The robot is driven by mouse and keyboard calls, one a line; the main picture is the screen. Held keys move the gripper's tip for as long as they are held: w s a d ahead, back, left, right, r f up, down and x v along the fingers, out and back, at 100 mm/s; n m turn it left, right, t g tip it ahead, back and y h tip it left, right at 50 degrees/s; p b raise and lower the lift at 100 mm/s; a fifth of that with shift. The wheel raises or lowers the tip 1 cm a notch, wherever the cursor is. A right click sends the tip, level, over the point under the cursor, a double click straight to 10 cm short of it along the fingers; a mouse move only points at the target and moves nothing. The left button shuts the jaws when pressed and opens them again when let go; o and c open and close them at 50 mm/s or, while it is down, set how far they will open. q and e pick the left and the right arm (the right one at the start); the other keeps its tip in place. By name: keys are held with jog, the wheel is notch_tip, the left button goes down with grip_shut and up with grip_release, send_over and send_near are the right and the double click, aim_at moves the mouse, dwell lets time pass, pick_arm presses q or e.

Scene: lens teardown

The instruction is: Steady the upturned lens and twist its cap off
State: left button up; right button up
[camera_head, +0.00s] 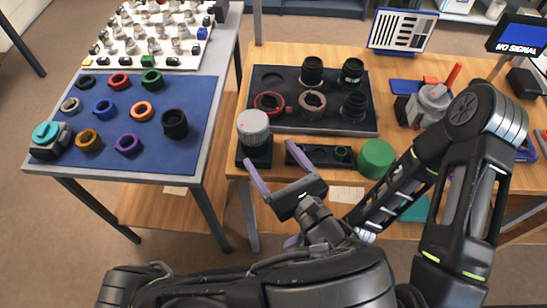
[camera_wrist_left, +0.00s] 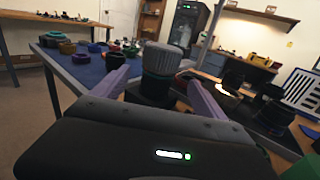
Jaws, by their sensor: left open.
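The upturned lens (camera_head: 254,124) stands upright at the table's left front, its pale ribbed part on top and a black block (camera_head: 257,158) below. In the left wrist view the lens (camera_wrist_left: 162,60) shows just ahead of my fingers, near the middle. My left gripper (camera_head: 269,153) is open, its two purple fingers spread in front of the lens. In the left wrist view the fingers of the left gripper (camera_wrist_left: 157,77) show to either side of the lens; I cannot tell whether they touch it. A purple bit, likely my right gripper (camera_head: 291,242), shows mostly hidden behind my left arm.
A black tray (camera_head: 275,84) with several lens parts lies behind. A black slotted strip (camera_head: 320,153) and a green cylinder (camera_head: 376,158) stand right of the lens. A blue mat (camera_head: 190,145) with coloured rings covers the left table. A gap separates the tables.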

aim_at(248, 124)
pick_arm(q)
jog(key=x, duration=1.2)
jog(key=c, duration=1.6)
jog(key=o, duration=1.6)
jog(key=shift+s+d, duration=0.1)
jog(key=shift+d, duration=0.05)
jog(key=v, duration=1.2)
jog(key=shift+r, duration=0.1)
